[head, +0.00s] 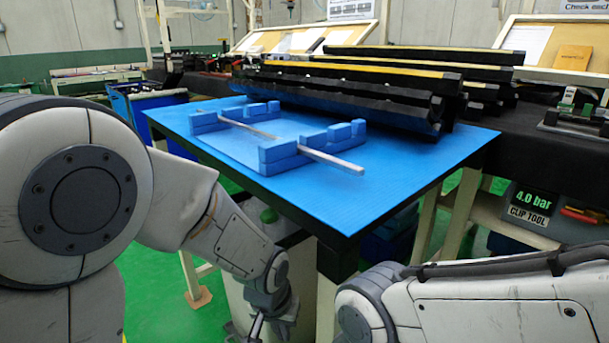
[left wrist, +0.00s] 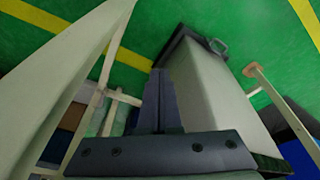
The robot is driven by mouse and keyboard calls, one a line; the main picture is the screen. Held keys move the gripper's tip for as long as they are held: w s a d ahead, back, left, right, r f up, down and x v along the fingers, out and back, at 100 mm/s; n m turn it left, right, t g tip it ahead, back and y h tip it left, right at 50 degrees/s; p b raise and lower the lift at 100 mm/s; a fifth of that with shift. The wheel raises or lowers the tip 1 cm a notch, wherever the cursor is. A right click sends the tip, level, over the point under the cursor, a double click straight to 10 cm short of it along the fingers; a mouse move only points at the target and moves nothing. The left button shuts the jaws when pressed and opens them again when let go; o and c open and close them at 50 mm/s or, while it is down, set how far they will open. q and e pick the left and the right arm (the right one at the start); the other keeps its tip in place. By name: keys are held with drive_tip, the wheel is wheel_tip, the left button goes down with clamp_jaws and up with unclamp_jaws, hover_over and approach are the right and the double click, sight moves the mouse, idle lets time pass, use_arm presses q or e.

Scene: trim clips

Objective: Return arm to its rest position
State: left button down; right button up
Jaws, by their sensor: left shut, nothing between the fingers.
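My left arm comes in from the left in the head view and hangs down beside the table's front corner. My left gripper (head: 257,328) is at the bottom edge of the head view, below the tabletop and partly cut off. In the left wrist view its two fingers (left wrist: 160,78) are together, with nothing between them, pointing toward the green floor. Part of my right arm shows at the lower right of the head view; its gripper is out of view.
A blue-topped table (head: 410,178) holds blue blocks (head: 282,155) with a thin metal strip (head: 333,160) across them, and black bars (head: 345,97) behind. A pale bin (left wrist: 218,95) stands close beside my left gripper. A grey toolbox (head: 530,205) is at right.

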use_arm(q)
drive_tip(key=s+r+m+g+p, duration=0.15)
drive_tip(key=s+r, duration=0.25)
drive_tip(key=s, duration=0.5)
drive_tip(key=s+r+m+g, duration=0.1)
drive_tip(key=s+r+m, duration=0.3)
drive_tip(key=s, duration=0.6)
wheel_tip(320, 180, up, 38)
drive_tip(key=p, duration=3.7)
drive_tip(key=shift+w+a+f+n, duration=0.15)
drive_tip(key=shift+w+a+n, duration=0.1)
drive_tip(key=shift+w+n, duration=0.2)
